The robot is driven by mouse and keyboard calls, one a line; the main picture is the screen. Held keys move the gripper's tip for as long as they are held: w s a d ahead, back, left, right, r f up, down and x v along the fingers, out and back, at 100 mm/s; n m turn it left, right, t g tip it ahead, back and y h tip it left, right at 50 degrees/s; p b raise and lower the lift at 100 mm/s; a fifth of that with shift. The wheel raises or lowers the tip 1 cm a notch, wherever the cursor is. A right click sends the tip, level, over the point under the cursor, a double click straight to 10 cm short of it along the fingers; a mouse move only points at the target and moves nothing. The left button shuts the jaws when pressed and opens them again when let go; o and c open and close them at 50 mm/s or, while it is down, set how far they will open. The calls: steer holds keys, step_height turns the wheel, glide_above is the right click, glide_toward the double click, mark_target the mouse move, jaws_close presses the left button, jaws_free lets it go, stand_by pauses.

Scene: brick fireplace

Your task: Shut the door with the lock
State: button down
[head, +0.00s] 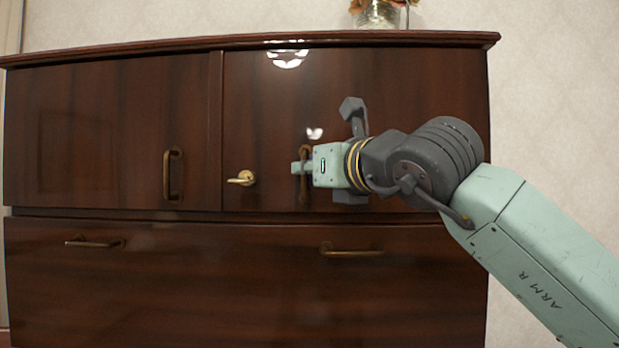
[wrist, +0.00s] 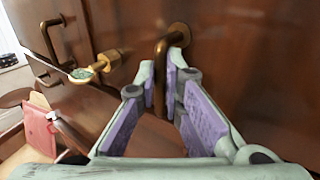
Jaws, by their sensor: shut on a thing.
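The dark wooden cabinet's right door (head: 400,90) looks flush, or nearly so, with the front in the head view; a small gap cannot be ruled out. A brass lock with a key (head: 242,178) sits near its left edge; it also shows in the wrist view (wrist: 100,66). Just right of the lock is the door's upright brass handle (head: 304,192). My gripper (head: 303,168) is at this handle. In the wrist view my gripper (wrist: 161,85) has its fingers closed around the lower part of the handle (wrist: 173,40). The lock is left of my fingers and free of them.
The left door (head: 110,120) has its own upright handle (head: 173,175) and looks closed. A wide drawer (head: 230,290) with two brass handles lies below. A glass vase (head: 379,14) stands on the cabinet top. A red object (wrist: 38,128) shows at left in the wrist view.

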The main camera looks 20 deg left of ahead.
steer(key=c, duration=2.2)
jaws_free()
steer(key=shift+w+d+r, duration=0.1)
steer(key=shift+w+r, duration=0.05)
steer(key=shift+r, duration=0.05)
steer(key=o, duration=0.3)
steer(key=shift+w+f, duration=0.15)
steer(key=shift+o, duration=0.9)
steer(key=v, duration=1.2)
